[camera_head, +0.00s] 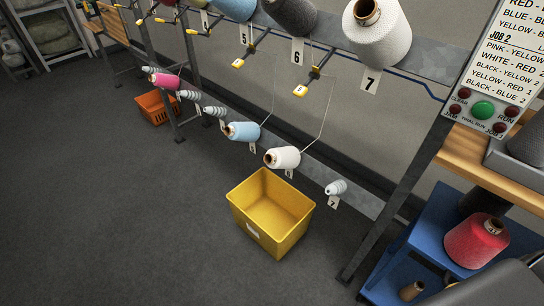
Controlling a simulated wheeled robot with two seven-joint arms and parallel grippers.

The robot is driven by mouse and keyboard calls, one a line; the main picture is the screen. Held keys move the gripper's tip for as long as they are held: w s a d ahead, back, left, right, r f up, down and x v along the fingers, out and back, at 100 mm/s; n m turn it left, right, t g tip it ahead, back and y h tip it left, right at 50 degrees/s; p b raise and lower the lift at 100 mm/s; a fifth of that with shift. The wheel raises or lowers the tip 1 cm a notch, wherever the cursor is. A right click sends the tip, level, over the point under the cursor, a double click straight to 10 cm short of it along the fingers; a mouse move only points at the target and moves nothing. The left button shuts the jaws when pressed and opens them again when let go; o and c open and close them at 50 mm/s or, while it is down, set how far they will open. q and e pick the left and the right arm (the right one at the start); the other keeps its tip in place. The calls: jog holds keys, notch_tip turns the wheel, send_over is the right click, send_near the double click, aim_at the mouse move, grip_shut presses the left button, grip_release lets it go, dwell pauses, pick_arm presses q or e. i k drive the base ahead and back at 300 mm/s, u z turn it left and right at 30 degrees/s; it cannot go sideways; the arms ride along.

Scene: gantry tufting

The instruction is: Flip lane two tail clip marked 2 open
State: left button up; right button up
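Several yellow-tipped tail clips hang on black arms from the creel's upper rail. The nearest clip (300,91) is left of the 7 plate, and another clip (238,63) is left of the 6 plate (297,50). Smaller clips, such as one yellow clip (190,31), recede to the upper left. Their marks are too small to read, so I cannot tell which is marked 2 or whether it is open or shut.
A yellow bin (238,215) stands on the floor below the lower row of cones, with an orange crate (150,109) farther left. A blue cart (428,238) carrying a red cone (476,240) is at the right. The grey floor at left is clear.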

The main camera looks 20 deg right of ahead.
aim_at(139, 22)
jog(key=k, duration=1.35)
jog(key=u, duration=0.4)
jog(key=i, duration=0.5)
jog(key=u, duration=0.6)
jog(key=i, duration=0.75)
jog(key=z, duration=0.75)
jog(key=i, duration=0.6)
jog(key=z, duration=0.7)
